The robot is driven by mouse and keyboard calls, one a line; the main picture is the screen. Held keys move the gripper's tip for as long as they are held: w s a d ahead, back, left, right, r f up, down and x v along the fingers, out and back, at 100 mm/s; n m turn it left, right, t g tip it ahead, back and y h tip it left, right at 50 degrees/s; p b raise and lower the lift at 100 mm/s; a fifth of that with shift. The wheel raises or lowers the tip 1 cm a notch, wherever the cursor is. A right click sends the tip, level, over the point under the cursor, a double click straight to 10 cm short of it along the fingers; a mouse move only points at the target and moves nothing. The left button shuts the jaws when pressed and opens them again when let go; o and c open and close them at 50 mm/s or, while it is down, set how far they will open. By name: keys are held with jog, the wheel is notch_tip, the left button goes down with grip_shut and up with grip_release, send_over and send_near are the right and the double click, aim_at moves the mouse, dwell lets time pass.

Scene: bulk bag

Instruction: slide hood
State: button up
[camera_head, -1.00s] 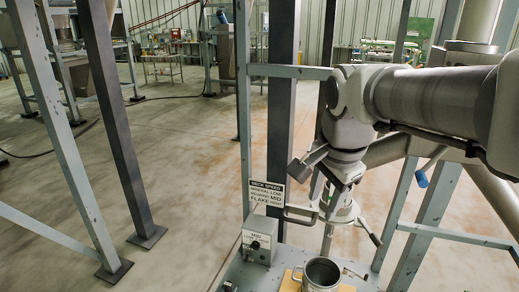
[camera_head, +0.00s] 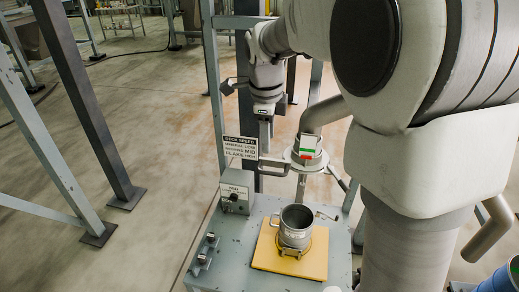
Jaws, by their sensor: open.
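What looks like the hood (camera_head: 305,158) is a grey round flange at the lower end of a bent grey duct (camera_head: 322,113), with bar handles at its sides. A white, green and red tag (camera_head: 307,147) shows on it. It hangs above and behind a grey metal pot (camera_head: 296,232), which stands upright on a yellow pad (camera_head: 310,262). My gripper (camera_head: 265,138) points down just left of the hood, near its left handle bar (camera_head: 272,161). It is open and seen edge-on, so I cannot tell whether it touches the bar or has it between the fingers.
A grey control box (camera_head: 237,190) with a knob stands on the deck's (camera_head: 222,262) left, below a deck speed sign (camera_head: 240,147). A small switch block (camera_head: 204,250) sits at the left edge. Steel posts (camera_head: 88,100) stand further left. Open floor lies between.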

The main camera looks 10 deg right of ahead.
aim_at(269, 173)
jog(key=f, duration=0.4)
jog(key=w+f, duration=0.1)
jog(key=f, duration=0.3)
jog(key=w+d+f, duration=0.1)
jog(key=f, duration=0.3)
jog(key=shift+w, duration=0.1)
grip_shut()
dwell(1.0)
